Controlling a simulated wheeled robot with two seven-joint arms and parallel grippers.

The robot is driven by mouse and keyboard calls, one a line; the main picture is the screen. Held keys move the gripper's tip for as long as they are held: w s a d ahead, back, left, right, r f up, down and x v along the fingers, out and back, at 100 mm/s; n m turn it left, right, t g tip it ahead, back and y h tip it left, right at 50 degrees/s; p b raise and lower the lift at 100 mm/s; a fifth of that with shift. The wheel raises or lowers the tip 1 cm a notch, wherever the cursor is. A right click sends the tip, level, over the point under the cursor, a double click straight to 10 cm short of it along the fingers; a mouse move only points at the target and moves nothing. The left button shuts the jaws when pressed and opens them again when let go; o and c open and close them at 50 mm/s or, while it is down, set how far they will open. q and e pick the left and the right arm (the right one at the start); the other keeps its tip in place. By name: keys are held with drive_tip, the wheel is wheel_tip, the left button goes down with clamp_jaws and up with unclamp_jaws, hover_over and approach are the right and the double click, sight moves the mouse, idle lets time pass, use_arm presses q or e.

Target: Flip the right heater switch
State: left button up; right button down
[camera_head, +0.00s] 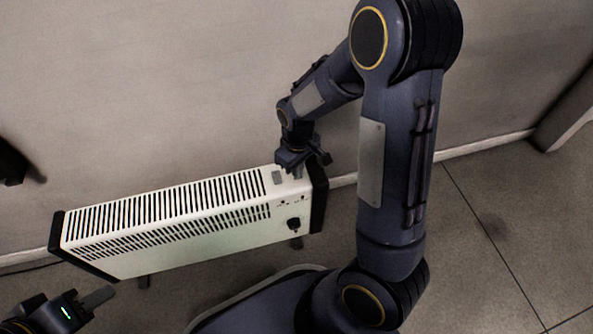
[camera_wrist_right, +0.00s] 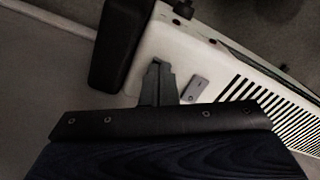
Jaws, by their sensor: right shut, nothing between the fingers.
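The white heater (camera_head: 190,232) with black end caps stands by the wall, and its top also shows in the right wrist view (camera_wrist_right: 150,40). A grey rocker switch (camera_head: 277,177) sits on its top near the right end, and it shows beside my fingers in the right wrist view (camera_wrist_right: 196,90). My right gripper (camera_head: 298,174) is shut and empty, fingertips down at the heater's top between that switch and the end cap. A second switch there is not visible; the fingers cover that spot. Contact cannot be told. My left gripper (camera_head: 92,303) is at the lower left, apart from the heater.
A black knob (camera_head: 293,224) is on the heater's front at the right. The black end cap (camera_head: 319,197) is close to my right gripper, and it shows in the wrist view (camera_wrist_right: 122,45). The wall (camera_head: 150,90) is close behind. Floor (camera_head: 500,230) to the right is clear.

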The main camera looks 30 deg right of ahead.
wheel_tip(320, 180, up, 7)
drive_tip(key=p, duration=0.6)
idle(0.3)
idle(0.4)
